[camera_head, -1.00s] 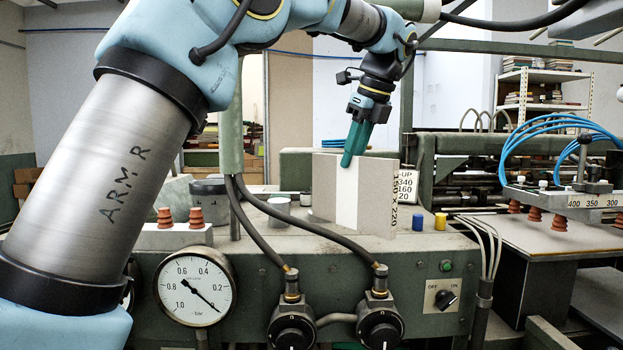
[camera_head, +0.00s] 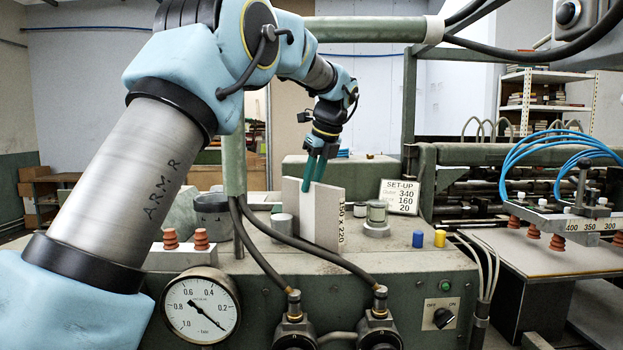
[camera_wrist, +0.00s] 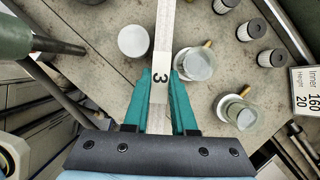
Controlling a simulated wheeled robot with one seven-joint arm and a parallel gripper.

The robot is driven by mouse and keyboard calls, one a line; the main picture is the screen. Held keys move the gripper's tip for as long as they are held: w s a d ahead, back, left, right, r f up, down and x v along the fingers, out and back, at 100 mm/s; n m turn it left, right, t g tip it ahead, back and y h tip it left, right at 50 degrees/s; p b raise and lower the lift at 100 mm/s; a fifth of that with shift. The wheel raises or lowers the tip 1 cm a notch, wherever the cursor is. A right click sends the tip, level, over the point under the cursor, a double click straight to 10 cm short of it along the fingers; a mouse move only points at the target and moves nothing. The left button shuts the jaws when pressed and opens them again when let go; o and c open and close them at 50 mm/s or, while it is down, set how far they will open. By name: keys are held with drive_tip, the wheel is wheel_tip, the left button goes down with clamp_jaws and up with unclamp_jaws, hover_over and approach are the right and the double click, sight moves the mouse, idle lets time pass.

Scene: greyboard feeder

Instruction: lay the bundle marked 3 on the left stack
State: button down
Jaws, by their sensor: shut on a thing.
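The bundle marked 3 (camera_head: 327,215) is a grey upright board bundle with a white band and "150 x 220" on its edge. In the wrist view its narrow top edge shows, with the white band and the "3" (camera_wrist: 160,90) between my fingers. My gripper (camera_head: 314,172) points down in the head view, its teal fingers shut on the bundle's top edge. The fingers also show on both sides of the band in the wrist view (camera_wrist: 160,76). I cannot tell whether the bundle's bottom touches the machine top. I cannot make out a left stack.
A lidded jar (camera_head: 376,218) stands just right of the bundle and a grey cylinder (camera_head: 282,227) at its left. A set-up sign (camera_head: 399,196) and blue (camera_head: 418,239) and yellow (camera_head: 440,238) cylinders are further right. Dark hoses (camera_head: 300,246) cross in front.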

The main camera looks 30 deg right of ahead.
drive_tip(key=shift+w+f, duration=0.1)
drive_tip(key=shift+f, duration=0.15)
drive_tip(key=shift+f, duration=0.1)
drive_tip(key=c, duration=0.7)
unclamp_jaws()
